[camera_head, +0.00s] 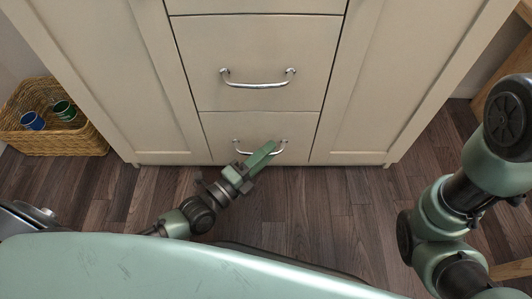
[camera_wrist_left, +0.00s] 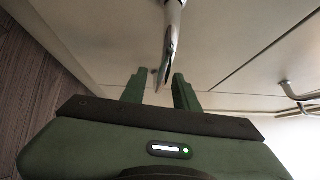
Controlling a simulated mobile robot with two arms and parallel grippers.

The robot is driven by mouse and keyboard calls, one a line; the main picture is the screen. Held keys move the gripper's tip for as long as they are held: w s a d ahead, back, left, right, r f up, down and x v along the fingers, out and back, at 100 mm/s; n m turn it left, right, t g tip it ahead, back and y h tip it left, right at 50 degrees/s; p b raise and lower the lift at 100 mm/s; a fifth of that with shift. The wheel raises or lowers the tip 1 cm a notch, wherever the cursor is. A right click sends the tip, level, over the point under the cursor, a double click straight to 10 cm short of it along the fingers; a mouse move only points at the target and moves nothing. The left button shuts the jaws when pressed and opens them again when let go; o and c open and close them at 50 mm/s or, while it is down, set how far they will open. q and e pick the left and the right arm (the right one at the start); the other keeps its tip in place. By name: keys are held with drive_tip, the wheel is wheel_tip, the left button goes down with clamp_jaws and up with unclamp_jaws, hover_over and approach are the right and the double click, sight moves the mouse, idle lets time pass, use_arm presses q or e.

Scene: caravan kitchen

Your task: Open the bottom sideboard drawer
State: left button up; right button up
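The bottom drawer (camera_head: 222,124) of the cream sideboard looks closed, its front in line with the one above. Its silver bar handle (camera_head: 283,148) is partly hidden behind my left gripper (camera_head: 264,155), which reaches it from below. In the left wrist view the handle (camera_wrist_left: 172,40) extends down between the two green fingers of the left gripper (camera_wrist_left: 159,90). The fingers are apart, with a gap visible on each side of the bar. My right arm shows at the right of the head view, but its gripper is out of view.
The drawer above has its own handle (camera_head: 257,84), seen also in the left wrist view (camera_wrist_left: 291,92). Cabinet doors flank the drawers. A wicker basket (camera_head: 62,141) with cups stands on the floor at the left. The wooden floor (camera_head: 310,205) before the drawer is clear.

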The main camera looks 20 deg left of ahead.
use_arm(q)
clamp_jaws()
idle(1.2)
